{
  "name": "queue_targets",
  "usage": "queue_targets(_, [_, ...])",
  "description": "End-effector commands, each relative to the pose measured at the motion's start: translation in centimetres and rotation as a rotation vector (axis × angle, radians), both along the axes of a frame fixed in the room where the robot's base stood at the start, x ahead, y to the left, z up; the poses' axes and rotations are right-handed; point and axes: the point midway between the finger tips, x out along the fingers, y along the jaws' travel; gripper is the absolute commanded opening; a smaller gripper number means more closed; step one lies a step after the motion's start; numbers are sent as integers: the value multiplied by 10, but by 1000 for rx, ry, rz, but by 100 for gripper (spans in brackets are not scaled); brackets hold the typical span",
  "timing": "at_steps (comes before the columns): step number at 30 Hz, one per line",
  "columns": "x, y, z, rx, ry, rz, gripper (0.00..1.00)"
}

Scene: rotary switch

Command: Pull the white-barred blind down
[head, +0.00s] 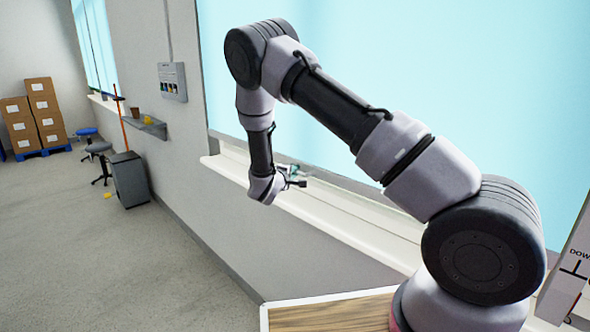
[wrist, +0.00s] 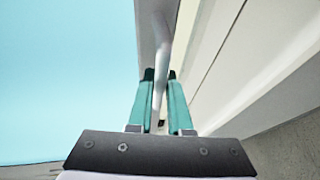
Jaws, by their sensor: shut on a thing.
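A thin white bar (wrist: 159,62) runs lengthwise between my gripper's teal fingers in the wrist view, and the fingers are shut on it. It looks like the blind's bar; I cannot make it out in the head view. My gripper (head: 294,171) is low at the big light-blue pane (head: 480,60), just above the white sill (head: 330,207). I cannot tell whether the light-blue surface is bare glass or blind cloth. In the wrist view my gripper (wrist: 160,76) has that surface to its left and pale ledges to its right.
A panel lettered "DOW" (head: 570,265) stands at the right edge. A wood-topped surface (head: 330,316) is at the bottom. A small wall box (head: 172,82), a shelf (head: 147,124), a grey bin (head: 129,180), stools and stacked boxes (head: 33,115) are farther left. The grey floor there is mostly clear.

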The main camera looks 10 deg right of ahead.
Motion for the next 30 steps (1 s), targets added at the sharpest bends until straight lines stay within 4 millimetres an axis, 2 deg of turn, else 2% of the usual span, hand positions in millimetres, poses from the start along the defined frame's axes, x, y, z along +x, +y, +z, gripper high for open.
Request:
queue_targets(1, [-2,1,-6,-1,13,3,0])
queue_targets(6, [-3,1,-7,-2,17,4,0])
queue_targets(7, [-3,1,-7,-2,17,4,29])
queue_targets(8, [-3,1,-7,-2,17,4,40])
queue_targets(9, [-3,1,-7,-2,17,4,47])
queue_targets(20, [-5,3,-3,-2,10,3,47])
queue_targets(23, [-15,10,-1,0,10,4,47])
queue_targets(30, [-57,35,7,-1,12,6,47])
